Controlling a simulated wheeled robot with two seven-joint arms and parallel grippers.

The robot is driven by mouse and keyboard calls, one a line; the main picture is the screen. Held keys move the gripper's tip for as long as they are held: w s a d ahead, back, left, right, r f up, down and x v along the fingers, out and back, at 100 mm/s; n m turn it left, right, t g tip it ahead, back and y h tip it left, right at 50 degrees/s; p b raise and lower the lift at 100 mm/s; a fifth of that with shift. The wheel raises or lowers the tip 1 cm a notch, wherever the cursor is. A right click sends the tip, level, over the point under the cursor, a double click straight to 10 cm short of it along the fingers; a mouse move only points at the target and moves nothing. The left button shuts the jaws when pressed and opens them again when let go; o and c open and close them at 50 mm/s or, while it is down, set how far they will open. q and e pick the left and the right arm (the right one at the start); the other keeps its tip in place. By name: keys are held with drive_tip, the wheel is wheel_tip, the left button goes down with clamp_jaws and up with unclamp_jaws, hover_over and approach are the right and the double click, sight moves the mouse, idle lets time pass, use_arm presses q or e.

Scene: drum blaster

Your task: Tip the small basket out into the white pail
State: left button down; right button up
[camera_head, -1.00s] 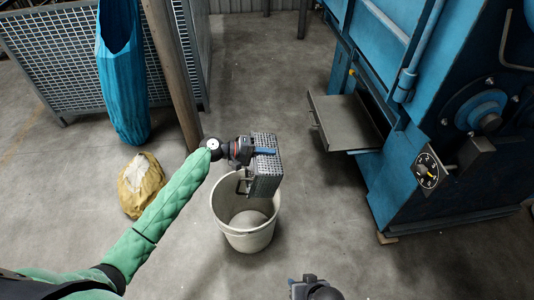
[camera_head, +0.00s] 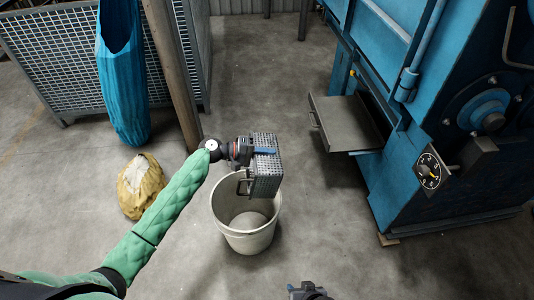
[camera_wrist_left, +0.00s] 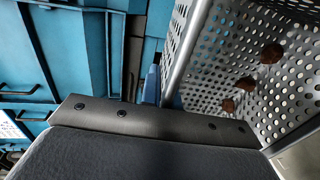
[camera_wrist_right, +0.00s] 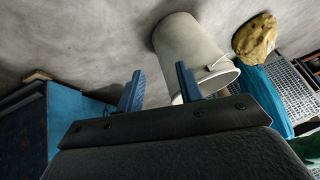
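The small basket (camera_head: 265,177) is a grey perforated metal box with a wire handle. My left gripper (camera_head: 265,151) is shut on its upper edge and holds it above the white pail (camera_head: 247,241), over the far right part of the pail's mouth. The basket looks tilted. In the left wrist view, three small brown lumps lie against the perforated inside of the basket (camera_wrist_left: 225,65). The visible part of the pail's inside looks empty. My right gripper (camera_head: 306,292) is at the bottom edge of the head view. In the right wrist view its blue fingers (camera_wrist_right: 160,88) are apart and empty.
A large blue machine (camera_head: 430,190) with a grey shelf (camera_head: 345,123) stands at the right. A yellowish sack (camera_head: 141,186) lies left of the pail. A wooden post (camera_head: 172,75), blue bag (camera_head: 123,80) and mesh crate (camera_head: 60,60) stand behind. The floor in front is clear.

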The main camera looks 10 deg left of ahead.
use_arm(q)
drive_tip(key=shift+b, duration=0.5)
drive_tip(key=shift+a+h, duration=0.1)
drive_tip(key=shift+h, duration=0.2)
drive_tip(key=shift+r+b, duration=0.1)
drive_tip(key=shift+b, duration=0.3)
drive_tip(key=shift+w, duration=0.1)
drive_tip(key=shift+a+b, duration=0.1)
drive_tip(key=shift+b, duration=0.3)
drive_tip(key=shift+h, duration=0.3)
drive_tip(key=shift+b, duration=0.3)
drive_tip(key=shift+r, duration=0.1)
use_arm(e)
wheel_tip(320, 180, down, 12)
drive_tip(key=t, duration=0.1)
drive_tip(key=shift+r, duration=0.2)
